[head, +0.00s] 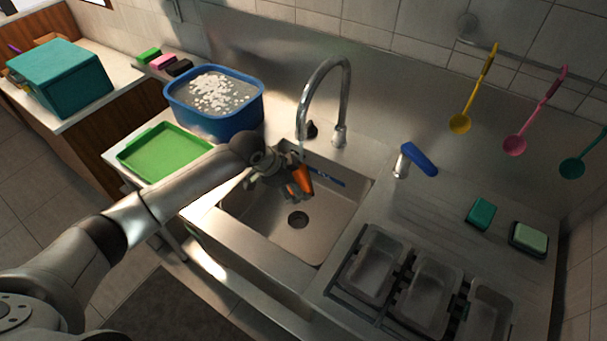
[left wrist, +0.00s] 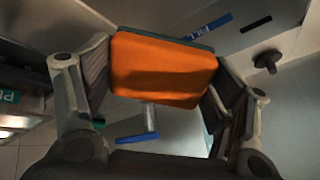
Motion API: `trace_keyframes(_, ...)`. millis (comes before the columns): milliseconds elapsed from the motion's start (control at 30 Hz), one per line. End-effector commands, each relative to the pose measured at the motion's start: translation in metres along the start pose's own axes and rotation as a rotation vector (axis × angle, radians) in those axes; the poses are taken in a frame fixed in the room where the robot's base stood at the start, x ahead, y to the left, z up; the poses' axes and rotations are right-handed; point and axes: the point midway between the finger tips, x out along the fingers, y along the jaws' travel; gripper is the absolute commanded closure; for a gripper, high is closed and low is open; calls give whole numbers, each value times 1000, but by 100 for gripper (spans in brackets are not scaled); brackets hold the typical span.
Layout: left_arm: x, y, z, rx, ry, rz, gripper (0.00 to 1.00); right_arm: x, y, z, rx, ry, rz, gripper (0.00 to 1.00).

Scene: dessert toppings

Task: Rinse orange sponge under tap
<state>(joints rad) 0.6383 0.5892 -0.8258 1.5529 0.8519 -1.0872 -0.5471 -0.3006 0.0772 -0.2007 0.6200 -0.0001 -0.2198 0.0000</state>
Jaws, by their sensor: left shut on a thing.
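My left gripper (head: 294,186) is over the sink basin (head: 275,225) and is shut on the orange sponge (head: 305,183). In the left wrist view the sponge (left wrist: 163,72) sits between both fingers, with a dark layer along its far edge. The curved metal tap (head: 346,95) rises behind the basin. Its spout end is above and close to the sponge. I cannot clearly tell whether water runs from it. The blue tap lever (head: 420,160) is on a metal base to the right; a blue lever also shows in the left wrist view (left wrist: 137,139). My right gripper is not in view.
A blue tub (head: 228,122) of water with white floating bits and a green tray (head: 142,158) stand left of the sink. Metal pans (head: 375,258), a teal sponge (head: 481,213) and a green-topped sponge (head: 529,237) are on the right. Coloured ladles (head: 461,123) hang on the wall.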

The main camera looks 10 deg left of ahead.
Motion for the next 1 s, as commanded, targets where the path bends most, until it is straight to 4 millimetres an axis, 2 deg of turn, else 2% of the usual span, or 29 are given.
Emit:
trace_keyframes(33, -5, 2, 2, 0, -1, 0, 41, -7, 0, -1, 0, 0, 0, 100)
trace_keyframes(600, -28, 30, 30, -1, -1, 1, 41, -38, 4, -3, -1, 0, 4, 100)
trace_keyframes(1000, -31, 38, 37, 0, 1, 0, 41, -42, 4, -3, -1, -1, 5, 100)
